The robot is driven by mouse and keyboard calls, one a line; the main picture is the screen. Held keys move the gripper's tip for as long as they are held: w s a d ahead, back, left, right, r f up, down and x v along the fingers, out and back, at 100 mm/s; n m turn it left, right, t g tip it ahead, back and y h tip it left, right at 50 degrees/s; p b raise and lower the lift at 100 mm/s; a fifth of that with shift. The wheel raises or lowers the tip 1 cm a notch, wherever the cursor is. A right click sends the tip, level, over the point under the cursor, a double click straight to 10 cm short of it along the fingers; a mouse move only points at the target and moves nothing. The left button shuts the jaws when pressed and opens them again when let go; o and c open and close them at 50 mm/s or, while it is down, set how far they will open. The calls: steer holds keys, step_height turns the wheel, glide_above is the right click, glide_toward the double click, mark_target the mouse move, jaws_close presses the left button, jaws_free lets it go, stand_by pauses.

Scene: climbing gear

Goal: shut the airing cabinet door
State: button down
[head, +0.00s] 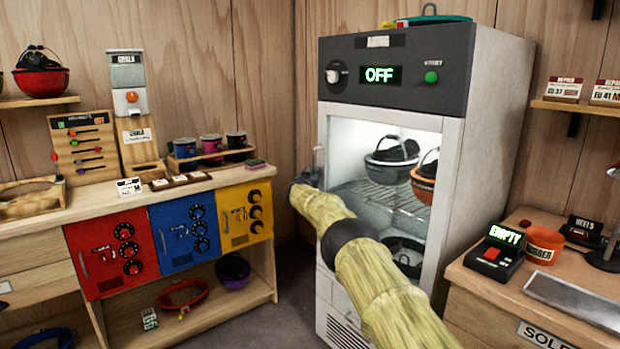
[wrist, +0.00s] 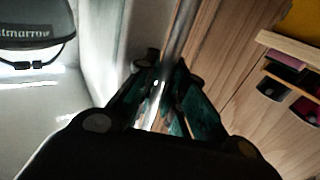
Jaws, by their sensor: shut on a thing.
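The airing cabinet (head: 485,130) stands tall in the middle of the head view, grey on top and white below, with a green OFF display. Its lit inside, with wire shelves and helmets, shows at the front. The cabinet door's upright metal handle (head: 319,157) is at the left edge of the opening. My gripper (head: 312,172) is shut on this handle; the wrist view shows the bar (wrist: 183,35) running between the fingers (wrist: 160,98). My arm covers the lower front, and I cannot tell how far the door stands ajar.
A wooden bench (head: 210,182) with red, blue and yellow cupboard fronts stands to the left. A counter (head: 460,275) with an EMPTY display box (head: 495,250) and an orange tub (head: 545,246) is at the right. Grey floor (head: 290,285) shows between bench and cabinet.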

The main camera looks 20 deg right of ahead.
steer(key=shift+s+d+r, duration=0.1)
steer(key=shift+d, duration=0.25)
steer(key=shift+d+r, duration=0.1)
steer(key=c, duration=1.5)
jaws_free()
steer(key=shift+d, duration=0.1)
steer(key=shift+a, duration=0.25)
steer(key=shift+a+f, duration=0.1)
steer(key=shift+f, duration=0.1)
steer(key=shift+v, duration=5.85)
